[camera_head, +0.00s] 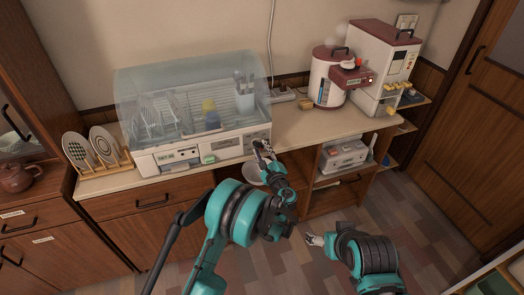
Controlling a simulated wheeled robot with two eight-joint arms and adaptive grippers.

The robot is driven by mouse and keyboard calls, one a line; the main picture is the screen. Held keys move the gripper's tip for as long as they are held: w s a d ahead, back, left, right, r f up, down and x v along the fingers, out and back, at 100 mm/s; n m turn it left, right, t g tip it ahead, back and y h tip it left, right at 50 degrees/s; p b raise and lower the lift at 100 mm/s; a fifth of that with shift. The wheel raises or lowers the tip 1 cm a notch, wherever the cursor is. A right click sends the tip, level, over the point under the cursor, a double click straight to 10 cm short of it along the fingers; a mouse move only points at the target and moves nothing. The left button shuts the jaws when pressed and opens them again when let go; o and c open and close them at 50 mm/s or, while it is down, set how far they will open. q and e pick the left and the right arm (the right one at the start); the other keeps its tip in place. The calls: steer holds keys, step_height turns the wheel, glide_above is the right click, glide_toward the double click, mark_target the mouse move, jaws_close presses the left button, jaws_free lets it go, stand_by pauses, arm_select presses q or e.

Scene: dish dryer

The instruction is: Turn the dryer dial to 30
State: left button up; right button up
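The dish dryer (196,152) stands on the counter with a clear domed cover over its rack. Its white front panel carries labels and small controls. My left gripper (263,148) is in front of the right end of this panel, very close to it. I cannot tell whether it touches the panel. No dial can be made out clearly; the panel's right end is partly hidden by the gripper, and its markings are too small to read. The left fingers are too small to judge. My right gripper (314,240) is low, in front of the cabinets, away from the dryer.
Plates in a wooden rack (112,167) stand left of the dryer. A red and white rice cooker-like appliance (327,78) and a taller dispenser (378,62) stand at the right. The counter (305,125) between is mostly clear. Open shelves hold a box (342,156).

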arm_select(q)
steer(key=v, duration=1.2)
steer(key=s+a+r+n+g, duration=0.35)
steer(key=a+n, duration=0.25)
steer(key=a, duration=0.3)
steer(key=s+a+r+n+g, duration=0.3)
steer(key=a+r+n+g, duration=0.15)
steer(key=a, duration=0.45)
steer(key=s+a+n+g+h, duration=0.1)
steer(key=s+a+n+h, duration=0.1)
steer(key=s+n, duration=0.4)
steer(key=s+a+n+g+h, duration=0.1)
steer(key=s+n, duration=0.6)
steer(key=s, duration=0.9)
steer(key=a+h, duration=0.1)
steer(key=h, duration=0.1)
steer(key=shift+a+h, duration=0.15)
steer(key=shift+h, duration=0.15)
